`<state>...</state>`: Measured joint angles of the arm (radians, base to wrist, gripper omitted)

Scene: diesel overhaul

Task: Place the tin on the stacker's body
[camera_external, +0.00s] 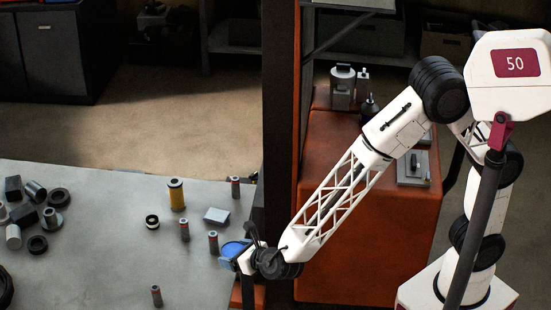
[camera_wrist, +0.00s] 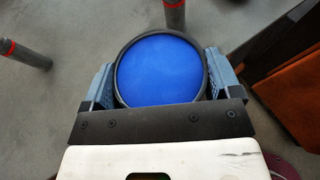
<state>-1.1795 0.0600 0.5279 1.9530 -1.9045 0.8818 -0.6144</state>
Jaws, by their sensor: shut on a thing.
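The tin is round with a blue top and a dark rim. It shows in the wrist view (camera_wrist: 160,72) between my jaws, and partly in the external view (camera_external: 233,249). My gripper (camera_external: 238,257) is shut on the tin, with one finger at each side of it in the wrist view (camera_wrist: 159,78). It is at the right edge of the grey table. The stacker's body (camera_external: 340,240) is orange-red and stands right of the table, partly hidden behind my arm. An orange part also shows at the right of the wrist view (camera_wrist: 292,98).
A dark mast (camera_external: 281,120) rises beside the stacker's body. Metal parts (camera_external: 343,88) and a grey plate (camera_external: 412,170) lie on the body.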

